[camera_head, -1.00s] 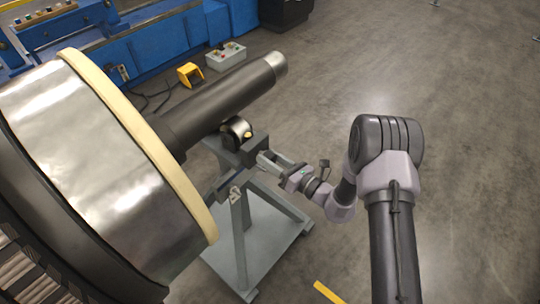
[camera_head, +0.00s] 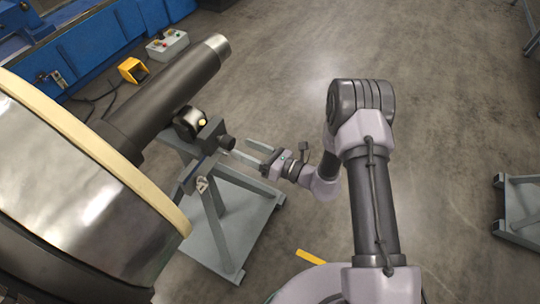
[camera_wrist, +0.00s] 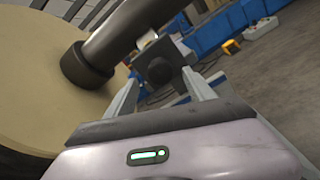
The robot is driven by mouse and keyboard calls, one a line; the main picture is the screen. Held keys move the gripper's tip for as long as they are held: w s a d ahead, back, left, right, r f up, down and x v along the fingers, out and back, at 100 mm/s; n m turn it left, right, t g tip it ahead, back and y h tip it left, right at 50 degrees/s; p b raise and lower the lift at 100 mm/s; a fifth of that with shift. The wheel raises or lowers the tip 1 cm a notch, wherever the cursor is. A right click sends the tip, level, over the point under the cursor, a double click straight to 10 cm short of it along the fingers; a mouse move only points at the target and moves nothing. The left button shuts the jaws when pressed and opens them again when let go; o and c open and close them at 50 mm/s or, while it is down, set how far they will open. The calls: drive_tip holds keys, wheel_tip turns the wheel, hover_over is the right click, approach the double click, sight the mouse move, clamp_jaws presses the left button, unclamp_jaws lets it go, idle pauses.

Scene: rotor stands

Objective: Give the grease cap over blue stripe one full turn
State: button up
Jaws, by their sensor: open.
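A dark round cap (camera_head: 228,143) sticks out of a dark block on the rotor stand (camera_head: 226,245), on the side facing my gripper. It also shows as a dark round end in the wrist view (camera_wrist: 160,72). My gripper (camera_head: 238,148) is open and empty. Its two fingers point at the cap, with the tips just short of it or beside it; I see no contact. In the wrist view the cap appears between the fingers, further out.
The rotor shaft (camera_head: 170,95) lies over the stand, with the big rotor drum (camera_head: 60,190) on the left. A yellow box (camera_head: 132,70) and a grey button box (camera_head: 167,45) stand behind. Another stand (camera_head: 520,210) is at the right edge.

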drive_tip(key=p+v, duration=0.1)
drive_tip(key=v, duration=1)
drive_tip(key=shift+p, duration=0.3)
drive_tip(key=s+a+r+n+g+h+b, duration=0.1)
drive_tip(key=s+r+n+g+h, duration=0.2)
drive_tip(key=s+r+n+g, duration=0.4)
drive_tip(key=s+r+n+g+h, duration=0.2)
drive_tip(key=s+r+n, duration=0.2)
drive_tip(key=r+n, duration=0.55)
drive_tip(key=s+d+r+n+t+h+b, duration=0.1)
drive_tip(key=s+d+r+n+t+h, duration=0.5)
drive_tip(key=d+r+h, duration=0.3)
drive_tip(key=s+d+t, duration=0.1)
drive_tip(key=d, duration=0.2)
drive_tip(key=shift+r+t+h, duration=0.3)
drive_tip(key=shift+r+t, duration=0.1)
drive_tip(key=shift+n, duration=0.25)
